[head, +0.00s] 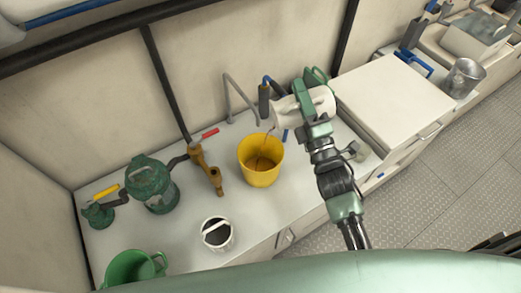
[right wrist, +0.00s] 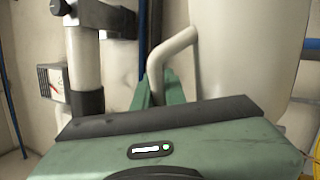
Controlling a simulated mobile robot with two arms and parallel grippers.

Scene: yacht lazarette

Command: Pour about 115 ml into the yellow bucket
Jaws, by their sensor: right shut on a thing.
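The yellow bucket (head: 249,174) stands upright on the white counter, with a darker area inside that looks like liquid. My right gripper (head: 303,99) is shut on a cream jug (head: 322,100), raised above and to the right of the bucket. The jug is tipped with its mouth toward the bucket, and a thin stream seems to run from its lip into the bucket. In the right wrist view the jug (right wrist: 240,50) fills the upper right, and its handle (right wrist: 172,50) is at the gripper's green fingers. The liquid level cannot be read. My left gripper is not in view.
Left of the bucket are a brown valve fitting (head: 205,166), a green pump-like body (head: 150,185) and a white pail (head: 216,243). A green bucket (head: 125,270) stands front left. A raised white box (head: 390,95) is right of the jug; a metal cup (head: 465,77) stands beyond.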

